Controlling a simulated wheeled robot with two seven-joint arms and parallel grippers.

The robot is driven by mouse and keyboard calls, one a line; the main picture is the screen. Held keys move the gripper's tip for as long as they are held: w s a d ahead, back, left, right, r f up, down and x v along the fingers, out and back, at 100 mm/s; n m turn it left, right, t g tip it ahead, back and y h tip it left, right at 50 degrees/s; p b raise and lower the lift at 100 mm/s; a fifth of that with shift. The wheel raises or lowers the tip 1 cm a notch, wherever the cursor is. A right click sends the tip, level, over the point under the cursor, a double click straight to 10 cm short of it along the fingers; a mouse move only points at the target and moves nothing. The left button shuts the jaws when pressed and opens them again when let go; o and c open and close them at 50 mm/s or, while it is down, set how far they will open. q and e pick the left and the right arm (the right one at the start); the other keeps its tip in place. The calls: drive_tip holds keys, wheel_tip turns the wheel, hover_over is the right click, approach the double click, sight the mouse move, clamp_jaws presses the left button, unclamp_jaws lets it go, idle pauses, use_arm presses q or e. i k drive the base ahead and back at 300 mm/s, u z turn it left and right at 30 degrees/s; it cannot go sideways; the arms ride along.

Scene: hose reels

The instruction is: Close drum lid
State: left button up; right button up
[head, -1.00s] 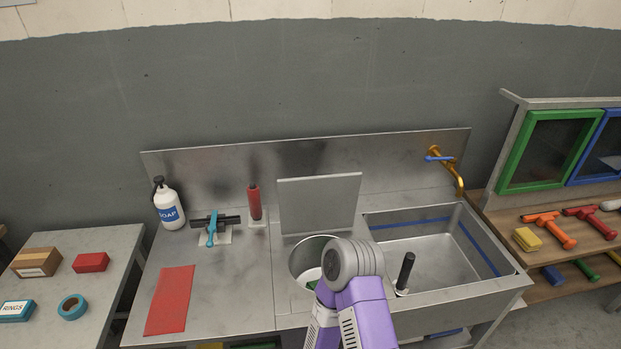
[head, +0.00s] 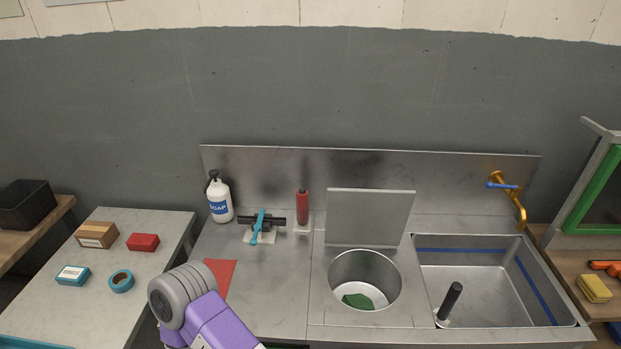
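The drum (head: 344,288) is a round metal well set into the steel counter, open at the top, with a green piece (head: 358,300) lying on its floor. Its lid (head: 370,217) is a flat grey square panel standing upright behind the opening. A purple arm link of mine with a grey joint covers the lower left of the view, in front of the red mat. No gripper fingers show, so neither gripper can be seen at the drum or lid.
A sink (head: 480,275) with a black-handled post (head: 449,302) lies right of the drum. A red mat (head: 222,274) lies on the counter.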

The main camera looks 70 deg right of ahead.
sight(359, 216)
drive_tip(key=u, duration=0.1)
drive_tip(key=k, duration=1.1)
drive_tip(key=z, duration=1.3)
